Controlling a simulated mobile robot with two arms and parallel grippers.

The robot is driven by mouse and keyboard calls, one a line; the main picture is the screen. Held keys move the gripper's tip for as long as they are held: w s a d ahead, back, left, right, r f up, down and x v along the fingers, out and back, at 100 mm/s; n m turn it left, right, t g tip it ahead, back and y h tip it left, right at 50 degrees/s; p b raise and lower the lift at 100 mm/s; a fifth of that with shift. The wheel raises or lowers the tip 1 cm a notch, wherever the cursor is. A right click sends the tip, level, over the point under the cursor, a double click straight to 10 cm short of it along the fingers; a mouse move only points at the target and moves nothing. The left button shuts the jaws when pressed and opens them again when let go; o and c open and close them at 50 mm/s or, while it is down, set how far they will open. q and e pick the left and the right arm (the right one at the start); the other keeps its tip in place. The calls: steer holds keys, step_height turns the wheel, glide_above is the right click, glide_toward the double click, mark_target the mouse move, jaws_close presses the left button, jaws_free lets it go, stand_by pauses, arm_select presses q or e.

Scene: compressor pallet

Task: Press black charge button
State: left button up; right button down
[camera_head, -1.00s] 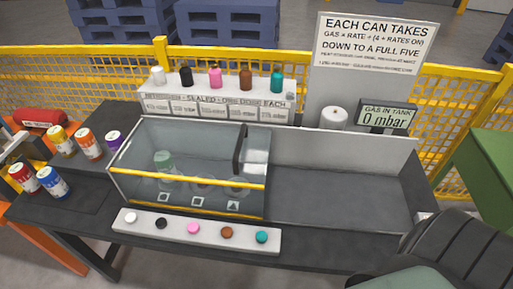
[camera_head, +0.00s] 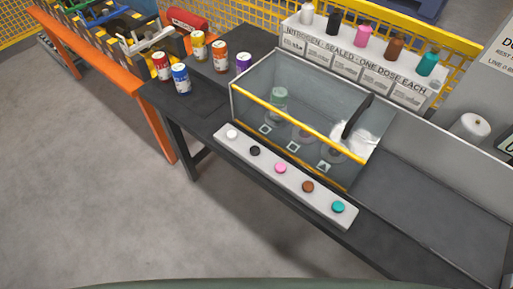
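The black charge button (camera_head: 255,151) is on a pale button strip (camera_head: 320,201) along the front of the dark bench. It sits between the white button (camera_head: 232,134) and the pink button (camera_head: 280,168); a brown button (camera_head: 308,187) and a teal button (camera_head: 338,207) follow to the right. Behind the strip is a glass box (camera_head: 262,100) with a yellow front rail and a green can (camera_head: 278,104) inside. A black bottle (camera_head: 334,22) stands on the labelled shelf behind. Neither of my grippers shows in the head view.
Red, blue, yellow, orange and purple cans stand on the bench's left part (camera_head: 215,82). An orange-framed rack (camera_head: 110,75) is at the left. The floor (camera_head: 110,210) in front is clear. A white canister (camera_head: 470,127) stands at the right.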

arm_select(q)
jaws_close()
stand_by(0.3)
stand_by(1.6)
